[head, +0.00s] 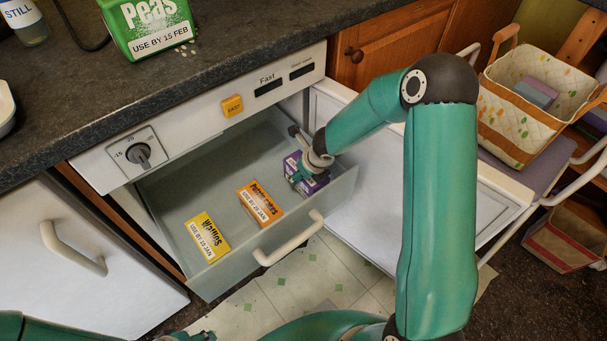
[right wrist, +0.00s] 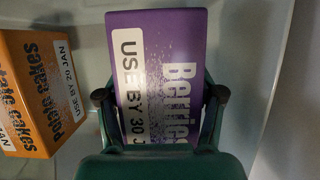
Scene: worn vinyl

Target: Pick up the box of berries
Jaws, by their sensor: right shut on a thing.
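The purple box of berries (head: 308,181) is in the right end of the open freezer drawer, partly hidden by my gripper in the head view. In the right wrist view the berries box (right wrist: 180,45) shows its "Berries" and "USE BY 30 J…" lettering. My right gripper (head: 303,174) is shut on the box. In the right wrist view its fingers (right wrist: 160,100) press on both sides of the box. I cannot tell whether the box touches the drawer floor. My left gripper does not show clearly; only a part of my left arm shows at the lower left.
An orange potato cakes box (head: 260,204) and a yellow waffles box (head: 207,237) lie in the drawer (head: 215,160). The drawer's front wall and white handle (head: 289,240) stand close by. An open white door (head: 370,190) is to the right. A peas bag (head: 150,28) is on the worktop.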

